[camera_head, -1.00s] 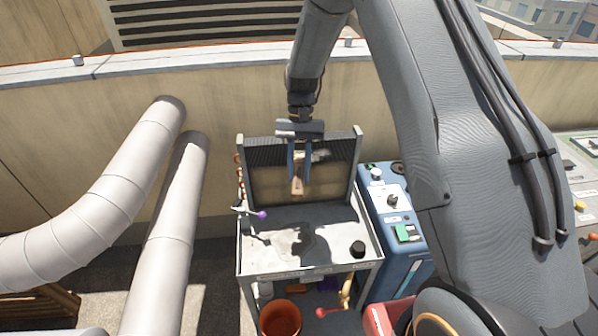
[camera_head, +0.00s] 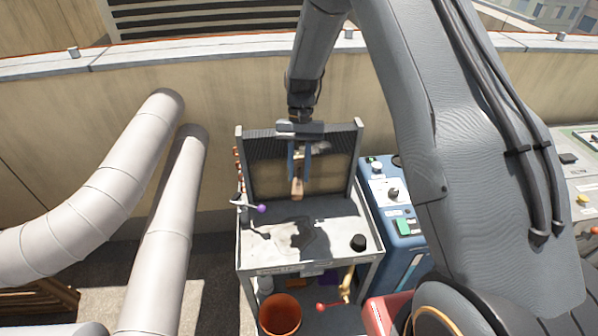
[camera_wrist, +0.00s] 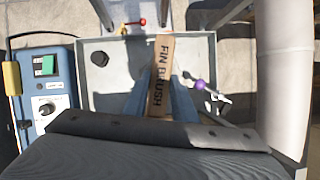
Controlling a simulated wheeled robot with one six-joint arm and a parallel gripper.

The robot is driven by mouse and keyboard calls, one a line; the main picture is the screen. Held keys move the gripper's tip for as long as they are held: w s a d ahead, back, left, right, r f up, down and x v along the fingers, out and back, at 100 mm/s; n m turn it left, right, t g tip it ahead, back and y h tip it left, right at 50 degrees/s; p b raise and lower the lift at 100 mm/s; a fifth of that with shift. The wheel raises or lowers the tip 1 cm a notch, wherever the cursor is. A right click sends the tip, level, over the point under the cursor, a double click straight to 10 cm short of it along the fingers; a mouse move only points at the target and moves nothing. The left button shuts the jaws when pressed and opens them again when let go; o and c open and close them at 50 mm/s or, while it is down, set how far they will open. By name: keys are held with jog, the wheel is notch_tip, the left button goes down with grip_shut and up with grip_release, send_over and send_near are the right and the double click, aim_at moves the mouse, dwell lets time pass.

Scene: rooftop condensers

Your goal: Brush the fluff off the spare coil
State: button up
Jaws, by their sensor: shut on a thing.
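The spare coil (camera_head: 270,182) stands upright in a grey frame at the back of a metal bench (camera_head: 345,262). Dark fins show along its top edge, and below them its face is dull tan. I cannot tell clearly how much of that is fluff. My gripper (camera_head: 299,176) hangs in front of the coil, shut on the fin brush (camera_head: 297,188). The brush's wooden handle, marked FIN BRUSH, also shows in the wrist view (camera_wrist: 161,75). Its grey head lies against or just before the upper coil; contact cannot be told.
A purple-knobbed lever (camera_head: 261,208) sits at the bench's left, a black knob (camera_head: 358,242) at its right. A blue control unit (camera_head: 392,205) stands close right. An orange bucket (camera_head: 280,314) is below. Thick pale pipes (camera_head: 165,225) run at left. The bench's middle is clear.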

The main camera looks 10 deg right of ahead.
jog(key=shift+s+r+p, duration=0.1)
jog(key=shift+r+p, duration=0.65)
jog(key=shift+r, duration=0.85)
jog(key=shift+f+b, duration=1.1)
jog(key=shift+f, duration=1)
jog(key=shift+r+p, duration=1.1)
jog(key=shift+r, duration=1.1)
jog(key=shift+s+p, duration=0.5)
jog(key=shift+s, duration=0.25)
jog(key=shift+f, duration=0.1)
jog(key=shift+d+f+b, duration=0.15)
jog(key=shift+d+f, duration=0.2)
jog(key=shift+d, duration=0.35)
jog(key=shift+d+f+b, duration=0.1)
jog(key=shift+d+f, duration=0.25)
jog(key=shift+d, duration=0.35)
jog(key=shift+d+f+b, duration=0.15)
jog(key=shift+d+f, duration=0.2)
jog(key=shift+d, duration=0.35)
